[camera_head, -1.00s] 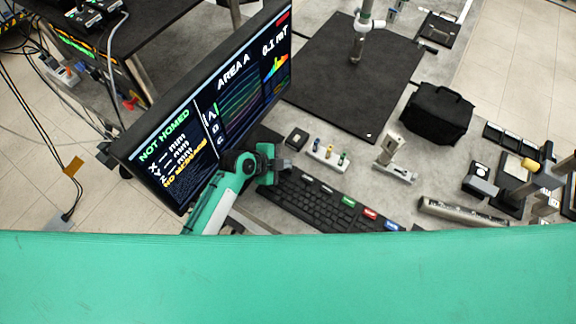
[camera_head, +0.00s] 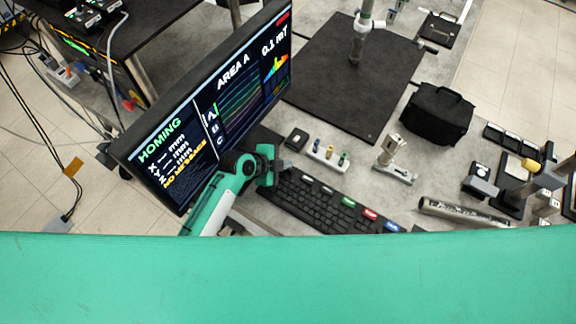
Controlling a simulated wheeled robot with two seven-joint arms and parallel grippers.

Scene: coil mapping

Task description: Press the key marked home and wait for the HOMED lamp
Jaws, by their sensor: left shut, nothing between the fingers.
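The monitor (camera_head: 232,100) stands tilted in the picture at the left of the bench and reads HOMING in green, with X, Y, Z lines in mm and a yellow NO MESSAGES line below. The black keyboard (camera_head: 318,202) lies in front of it, with white, green, red and blue keys along its far edge. My left gripper (camera_head: 284,166) is shut and empty at the keyboard's far left corner. The key under it is hidden, and I cannot tell whether its tips touch a key. My right gripper is not in view.
A small holder with colored pegs (camera_head: 328,153) and a metal bracket (camera_head: 394,160) stand beyond the keyboard. A black bag (camera_head: 437,113) and a dark mat (camera_head: 350,70) lie farther back. A metal cylinder (camera_head: 462,212) lies at the right. My green body covers the bottom.

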